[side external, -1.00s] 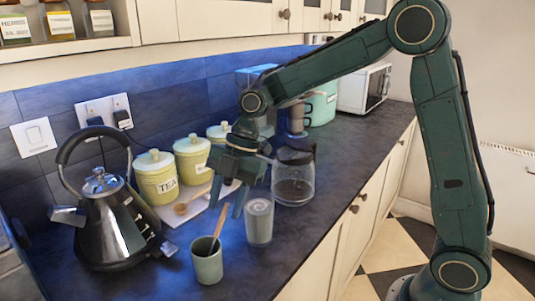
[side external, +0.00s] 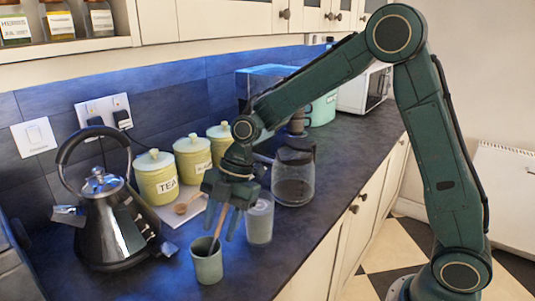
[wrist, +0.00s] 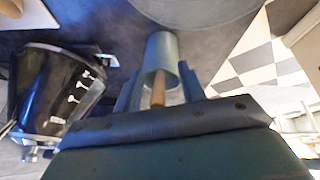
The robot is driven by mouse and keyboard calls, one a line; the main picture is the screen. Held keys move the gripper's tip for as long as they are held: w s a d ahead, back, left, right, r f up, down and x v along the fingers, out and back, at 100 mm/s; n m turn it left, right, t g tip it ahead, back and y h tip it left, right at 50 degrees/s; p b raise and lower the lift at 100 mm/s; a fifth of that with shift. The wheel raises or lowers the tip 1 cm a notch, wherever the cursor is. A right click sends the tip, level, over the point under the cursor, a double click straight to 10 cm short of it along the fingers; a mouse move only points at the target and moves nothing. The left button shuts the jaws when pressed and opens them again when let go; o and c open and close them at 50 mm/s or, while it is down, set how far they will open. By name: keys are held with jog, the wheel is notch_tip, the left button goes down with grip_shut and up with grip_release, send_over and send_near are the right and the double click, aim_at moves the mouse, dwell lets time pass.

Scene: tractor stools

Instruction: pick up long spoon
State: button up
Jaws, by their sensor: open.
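A long wooden handle, likely the long spoon (side external: 217,229), stands tilted in a small grey-green cup (side external: 208,263) on the dark counter. Its lower end is hidden inside the cup. My gripper (side external: 221,222) is open and points down over the cup, with its fingers on either side of the handle's upper part. In the wrist view, the handle (wrist: 158,92) shows between the two finger tips (wrist: 158,84), with the cup (wrist: 161,50) beyond it. I cannot tell whether a finger touches the handle. Another wooden spoon (side external: 181,208) lies on a white board near the canisters.
A grey tumbler (side external: 260,222) stands close to the right of my gripper, with a glass coffee pot (side external: 293,180) behind it. A black kettle (side external: 108,225) stands to the left. Several yellow canisters (side external: 156,178) line the wall. The counter in front of the cup is clear.

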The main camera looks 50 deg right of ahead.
grip_shut()
jog(key=shift+r, duration=0.2)
dwell(0.3)
